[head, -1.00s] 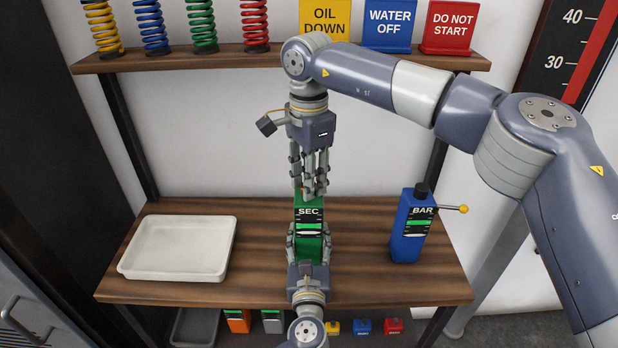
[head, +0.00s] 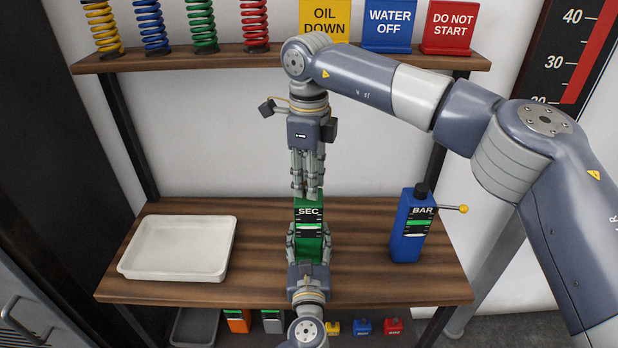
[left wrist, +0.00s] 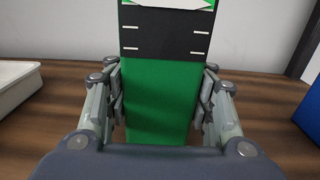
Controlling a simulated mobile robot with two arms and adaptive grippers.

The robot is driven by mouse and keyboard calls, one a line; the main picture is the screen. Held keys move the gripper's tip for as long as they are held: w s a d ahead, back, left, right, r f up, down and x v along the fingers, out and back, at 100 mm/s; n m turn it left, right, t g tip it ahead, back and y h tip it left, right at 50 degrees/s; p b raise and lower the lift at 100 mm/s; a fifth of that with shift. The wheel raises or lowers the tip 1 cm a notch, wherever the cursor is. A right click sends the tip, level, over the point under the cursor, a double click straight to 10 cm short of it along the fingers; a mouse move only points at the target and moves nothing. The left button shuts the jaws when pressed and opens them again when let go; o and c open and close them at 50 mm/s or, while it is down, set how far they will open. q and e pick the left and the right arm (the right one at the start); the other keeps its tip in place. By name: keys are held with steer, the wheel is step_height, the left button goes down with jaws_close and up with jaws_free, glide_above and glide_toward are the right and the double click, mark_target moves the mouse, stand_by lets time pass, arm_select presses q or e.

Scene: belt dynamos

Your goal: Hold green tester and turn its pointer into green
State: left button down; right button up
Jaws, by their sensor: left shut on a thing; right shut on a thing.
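The green tester (head: 309,203), labelled SEC, stands upright on the wooden bench in the head view. Its black dial face (left wrist: 165,38) with white tick marks shows in the left wrist view, where the top is cut off. A white pointer shape (left wrist: 168,3) lies at that upper edge; whether it meets the green band is too small to tell. My left gripper (head: 309,238) is shut around the tester's lower body from the front. My right gripper (head: 307,192) points down from above, shut on the tester's top, where its fingers hide the knob.
A blue BAR tester (head: 408,228) with a black knob and a yellow-tipped lever stands to the right. An empty white tray (head: 178,275) lies to the left. A shelf (head: 230,60) with coloured springs and signs runs above. Bare bench (head: 365,285) separates the testers.

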steer(key=shift+w+m, duration=0.1)
steer(key=shift+m, duration=0.6)
steer(key=o, duration=1.1)
step_height(320, 180, up, 12)
steer(key=shift+f, duration=0.1)
arm_select(q)
steer(key=c, duration=0.6)
jaws_free()
steer(key=shift+c, duration=0.2)
